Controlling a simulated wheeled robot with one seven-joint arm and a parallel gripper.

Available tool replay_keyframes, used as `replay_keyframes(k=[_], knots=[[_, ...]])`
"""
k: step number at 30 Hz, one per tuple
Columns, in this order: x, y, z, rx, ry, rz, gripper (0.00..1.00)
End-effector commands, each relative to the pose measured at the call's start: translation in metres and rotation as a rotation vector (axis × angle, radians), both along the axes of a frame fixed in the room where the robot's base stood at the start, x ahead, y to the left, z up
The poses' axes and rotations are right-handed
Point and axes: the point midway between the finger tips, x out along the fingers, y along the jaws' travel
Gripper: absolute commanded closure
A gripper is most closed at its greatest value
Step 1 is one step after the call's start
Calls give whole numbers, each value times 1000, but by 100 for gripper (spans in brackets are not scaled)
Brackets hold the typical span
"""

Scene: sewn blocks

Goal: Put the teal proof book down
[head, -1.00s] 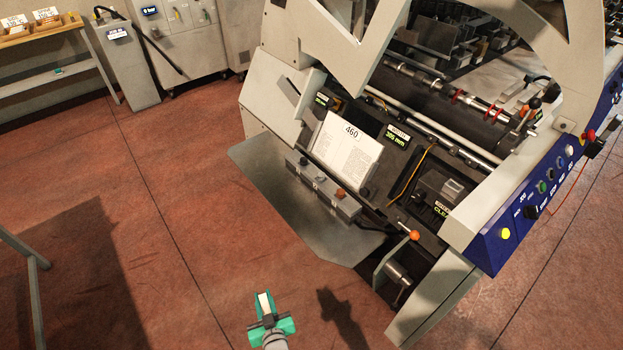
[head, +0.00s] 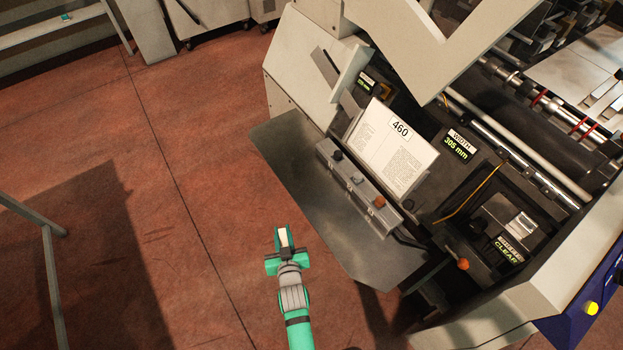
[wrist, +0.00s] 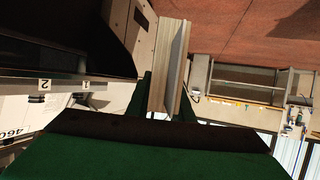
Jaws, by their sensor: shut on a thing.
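My gripper (head: 284,246) is low in the middle of the head view, shut on the teal proof book (head: 283,234). The book is small and seen nearly end-on there, with a pale top between the teal jaws. In the wrist view the book (wrist: 168,65) stands out from between the dark fingers, showing pale and grey long faces; its teal cover is not clear. The book is held in the air, just left of a grey metal plate (head: 285,150) on the machine's near side. The plate's bare surface shows no book on it.
The large machine (head: 300,60) fills the right side. A printed sheet marked 460 (head: 390,150) leans on its panel, behind a grey control bar (head: 350,180). A grey frame (head: 45,240) stands at the left. Red floor (head: 190,150) between them is clear.

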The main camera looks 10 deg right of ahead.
Motion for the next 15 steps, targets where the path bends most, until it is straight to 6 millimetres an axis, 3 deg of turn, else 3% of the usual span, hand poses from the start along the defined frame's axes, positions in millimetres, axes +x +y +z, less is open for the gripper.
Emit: replay_keyframes(k=[5,9,15], knots=[[15,-37,70,-10,-4,-102,100],[12,-73,125,-12,-1,-215,100],[-4,-114,180,-4,-5,-355,100]])
